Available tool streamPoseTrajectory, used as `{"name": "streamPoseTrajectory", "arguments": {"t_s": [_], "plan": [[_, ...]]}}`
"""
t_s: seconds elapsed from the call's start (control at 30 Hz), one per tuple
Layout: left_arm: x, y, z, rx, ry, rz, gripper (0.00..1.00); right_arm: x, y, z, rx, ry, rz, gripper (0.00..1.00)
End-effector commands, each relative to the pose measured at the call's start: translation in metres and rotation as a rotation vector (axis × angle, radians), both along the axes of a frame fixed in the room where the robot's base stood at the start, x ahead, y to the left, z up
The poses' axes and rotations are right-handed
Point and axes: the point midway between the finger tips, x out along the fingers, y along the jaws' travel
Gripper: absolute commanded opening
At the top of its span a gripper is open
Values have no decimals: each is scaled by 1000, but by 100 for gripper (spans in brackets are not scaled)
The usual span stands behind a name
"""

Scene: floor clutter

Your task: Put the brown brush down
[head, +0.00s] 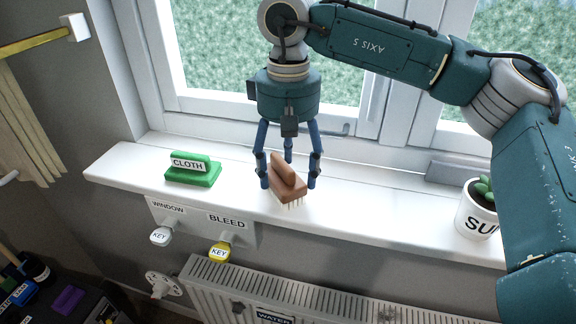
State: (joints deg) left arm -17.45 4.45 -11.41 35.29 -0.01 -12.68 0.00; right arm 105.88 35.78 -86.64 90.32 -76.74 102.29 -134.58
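The brown brush (287,182) has a raised grip on top and pale bristles pointing down. It is over the front part of the white window sill (370,215). My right gripper (288,182) comes down from above with blue fingers on both sides of the brush and one behind it. The fingers appear closed on its sides. I cannot tell for sure whether the bristles touch the sill. My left gripper is not in view.
A green block labelled CLOTH (192,172) sits on the sill to the left. Key tags, white (161,236) and yellow (219,252), hang below, above a radiator (300,295). The sill between brush and cactus is clear.

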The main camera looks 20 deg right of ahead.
Motion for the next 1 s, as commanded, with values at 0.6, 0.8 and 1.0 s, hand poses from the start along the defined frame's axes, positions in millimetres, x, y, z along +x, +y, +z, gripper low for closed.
{"name": "streamPoseTrajectory", "arguments": {"t_s": [0.6,0.8,1.0], "plan": [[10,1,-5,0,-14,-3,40,1,1,35,2,-5,1,79],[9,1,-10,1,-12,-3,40,1,1,80,1,-4,-1,79],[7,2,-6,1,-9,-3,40,0,0,115,-2,-2,0,79]]}}
